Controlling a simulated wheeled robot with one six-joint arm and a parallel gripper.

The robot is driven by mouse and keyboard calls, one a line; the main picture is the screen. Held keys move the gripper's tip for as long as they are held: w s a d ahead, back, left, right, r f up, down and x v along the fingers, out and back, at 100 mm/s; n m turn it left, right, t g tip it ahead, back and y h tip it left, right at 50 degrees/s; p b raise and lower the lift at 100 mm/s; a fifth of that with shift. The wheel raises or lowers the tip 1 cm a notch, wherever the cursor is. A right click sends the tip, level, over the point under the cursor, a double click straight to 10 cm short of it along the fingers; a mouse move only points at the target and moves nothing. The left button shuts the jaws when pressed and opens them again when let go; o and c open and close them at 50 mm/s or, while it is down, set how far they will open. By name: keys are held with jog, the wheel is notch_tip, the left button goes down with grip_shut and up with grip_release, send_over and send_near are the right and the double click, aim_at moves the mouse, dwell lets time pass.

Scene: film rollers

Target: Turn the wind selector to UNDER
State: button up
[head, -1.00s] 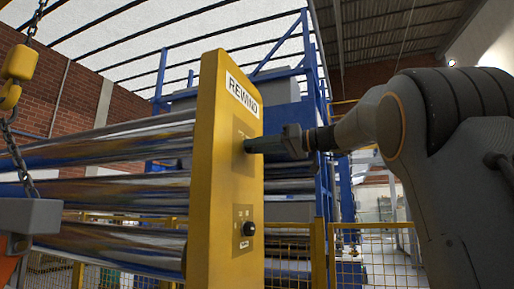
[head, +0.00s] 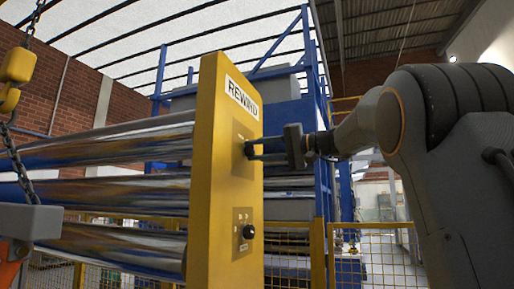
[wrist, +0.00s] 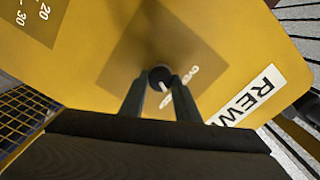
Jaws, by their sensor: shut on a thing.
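The wind selector is a small dark round knob (wrist: 160,77) with a white pointer mark, on a brown plate (wrist: 125,50) on the yellow REWIND post (head: 222,190). In the wrist view the word OVER is partly readable right of the knob, and the pointer slants down and right, below that word. An UNDER label is not readable. My gripper (wrist: 159,86) is shut on the knob, with one finger on each side. In the head view my gripper (head: 250,148) reaches the post's face from the right; its fingers partly hide the selector.
A second black knob (head: 248,231) sits lower on the post; its numbered plate (wrist: 32,18) shows in the wrist view. Shiny film rollers (head: 110,190) extend left. A yellow mesh fence (head: 362,250) stands behind. A yellow hook (head: 17,65) hangs at far left.

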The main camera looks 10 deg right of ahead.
jog(key=shift+m, duration=0.7)
jog(key=shift+p, duration=0.3)
jog(key=o, duration=1)
jog(key=shift+o, duration=0.2)
jog(key=b+v, duration=0.1)
jog(key=v, duration=0.7)
